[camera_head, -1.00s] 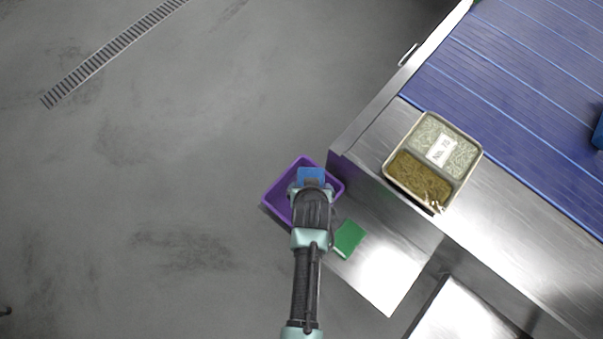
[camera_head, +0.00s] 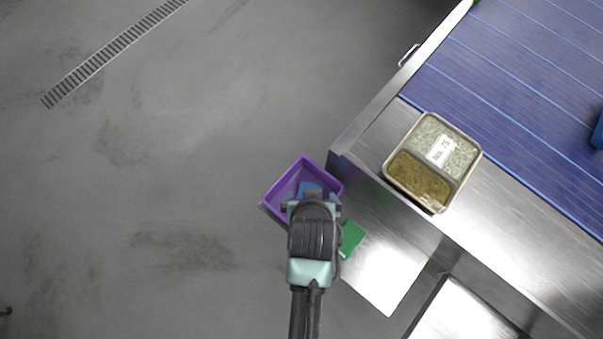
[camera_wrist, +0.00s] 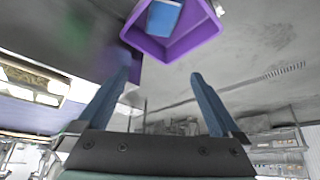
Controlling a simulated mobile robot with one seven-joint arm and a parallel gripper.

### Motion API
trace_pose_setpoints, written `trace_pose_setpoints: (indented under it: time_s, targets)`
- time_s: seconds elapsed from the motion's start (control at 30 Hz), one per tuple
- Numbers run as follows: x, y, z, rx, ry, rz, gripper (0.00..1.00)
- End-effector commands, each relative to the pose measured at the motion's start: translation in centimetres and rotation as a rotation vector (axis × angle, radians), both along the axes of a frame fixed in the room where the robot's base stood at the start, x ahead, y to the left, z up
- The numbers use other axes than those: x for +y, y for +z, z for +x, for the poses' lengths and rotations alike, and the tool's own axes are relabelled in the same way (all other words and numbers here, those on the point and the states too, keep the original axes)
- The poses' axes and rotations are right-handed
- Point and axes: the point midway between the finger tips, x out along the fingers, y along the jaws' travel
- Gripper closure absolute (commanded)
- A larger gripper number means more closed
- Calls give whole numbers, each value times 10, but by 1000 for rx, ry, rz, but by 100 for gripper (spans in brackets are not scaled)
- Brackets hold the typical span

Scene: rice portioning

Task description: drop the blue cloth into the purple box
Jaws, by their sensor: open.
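The purple box (camera_head: 283,190) stands beside the steel table corner, partly hidden by my arm. The blue cloth (camera_head: 309,187) lies inside the box, with its near part hidden behind my gripper (camera_head: 311,205). The wrist view shows the box (camera_wrist: 190,43) at the top, with the blue cloth (camera_wrist: 163,17) within its walls, cut off by the frame edge. In that view my gripper (camera_wrist: 159,72) has its two fingers wide apart and nothing between them. It is clear of the cloth.
A green piece (camera_head: 352,237) lies on the steel shelf (camera_head: 385,270) right of my arm. A two-part food tray (camera_head: 432,205) with a white label sits on the steel table by the blue conveyor (camera_head: 500,100). The floor to the left is free.

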Motion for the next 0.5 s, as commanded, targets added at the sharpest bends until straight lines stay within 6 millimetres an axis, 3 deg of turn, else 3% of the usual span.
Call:
trace_pose_setpoints:
  time_s: [0.2,0.5]
  targets:
    - [-1,21,-12,0,-1,0,0]
    - [-1,26,-15,0,-1,0,0]
